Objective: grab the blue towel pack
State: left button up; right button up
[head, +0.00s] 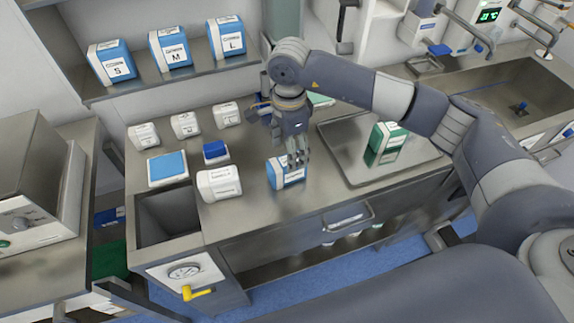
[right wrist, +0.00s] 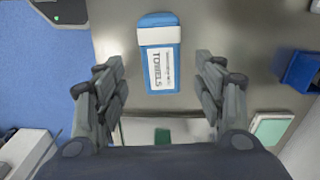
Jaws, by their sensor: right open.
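The blue towel pack (head: 277,177) stands on the steel counter near its front edge, blue with a white label. In the right wrist view the towel pack (right wrist: 161,68) shows its "TOWELS" label and lies ahead of my fingers, between their lines. My right gripper (head: 296,160) is open and points down, just above and in front of part of the pack in the head view. Its two fingers stand apart in the wrist view (right wrist: 160,82), with nothing held. Whether they touch the pack cannot be told. My left gripper is not in view.
A white pack (head: 219,184) stands left of the towel pack. A steel tray (head: 345,150) holding a green-and-white box (head: 385,140) is to the right. Several white packs stand behind left. A shelf (head: 150,82) with blue S, M, L boxes is at the back.

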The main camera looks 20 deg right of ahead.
jog(key=shift+w+f, duration=0.1)
jog(key=shift+f, duration=0.2)
jog(key=f+p, duration=0.3)
jog(key=f, duration=0.1)
jog(key=shift+a, duration=0.25)
jog(key=shift+f, duration=0.45)
jog(key=shift+c, duration=0.8)
jog(key=c, duration=0.9)
jog(key=shift+c, duration=0.7)
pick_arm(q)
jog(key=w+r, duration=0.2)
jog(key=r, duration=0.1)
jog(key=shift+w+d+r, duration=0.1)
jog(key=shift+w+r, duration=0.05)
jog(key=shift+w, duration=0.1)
